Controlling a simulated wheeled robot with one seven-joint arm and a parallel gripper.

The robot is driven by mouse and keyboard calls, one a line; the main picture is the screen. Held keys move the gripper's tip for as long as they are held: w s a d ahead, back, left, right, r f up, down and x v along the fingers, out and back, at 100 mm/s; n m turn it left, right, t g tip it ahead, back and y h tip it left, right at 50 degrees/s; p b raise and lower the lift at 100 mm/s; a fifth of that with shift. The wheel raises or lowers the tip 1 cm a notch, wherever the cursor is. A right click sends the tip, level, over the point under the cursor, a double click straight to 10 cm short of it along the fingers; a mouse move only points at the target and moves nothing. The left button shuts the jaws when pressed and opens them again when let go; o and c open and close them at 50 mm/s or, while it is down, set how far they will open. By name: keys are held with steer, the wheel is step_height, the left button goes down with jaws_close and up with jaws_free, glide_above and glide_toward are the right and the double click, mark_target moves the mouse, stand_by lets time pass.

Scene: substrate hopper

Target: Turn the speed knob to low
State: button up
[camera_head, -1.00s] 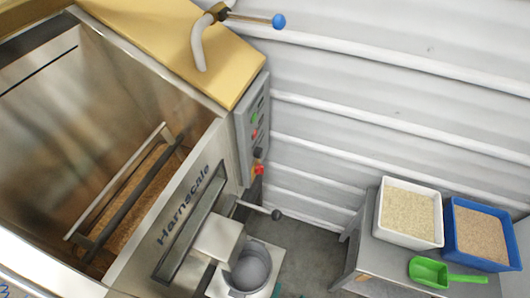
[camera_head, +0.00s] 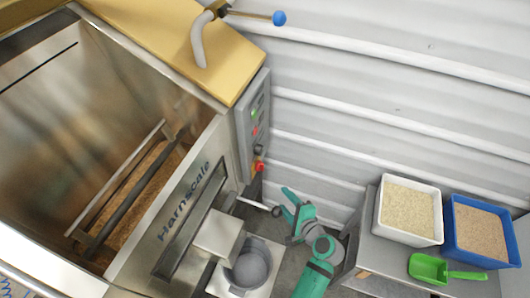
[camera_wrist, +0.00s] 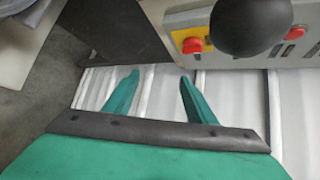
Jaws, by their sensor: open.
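The control panel (camera_head: 253,125) is a grey strip on the hopper's right side. A small dark knob (camera_head: 259,150) sits low on it, just above a red stop button (camera_head: 260,167); its pointer setting is too small to read. My green gripper (camera_head: 284,202) is below and right of the panel, apart from it. In the wrist view my gripper (camera_wrist: 159,75) is open and empty. The red stop button on a yellow plate (camera_wrist: 193,45) shows at upper right. A large black ball (camera_wrist: 250,25), apparently the lever's end, covers the panel beside it, probably hiding the knob.
A lever with a dark ball end (camera_head: 277,212) sticks out close to my gripper. A grey table (camera_head: 372,258) at right holds a white bin (camera_head: 380,225), a blue bin (camera_head: 452,235) and a green scoop (camera_head: 428,268). A ribbed wall stands behind.

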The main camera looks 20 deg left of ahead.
steer(key=w+a+r+g+y, duration=0.1)
steer(key=w+r+y, duration=0.1)
steer(key=w+r, duration=0.3)
steer(key=n+g+y, duration=0.1)
steer(key=g+y, duration=0.2)
glide_toward(262, 151)
steer(key=x, duration=0.8)
steer(key=shift+s+a+r, duration=0.1)
steer(key=shift+s+a, duration=0.05)
steer(key=shift+a, duration=0.05)
steer(key=shift+c, duration=0.6)
steer(key=c, duration=0.9)
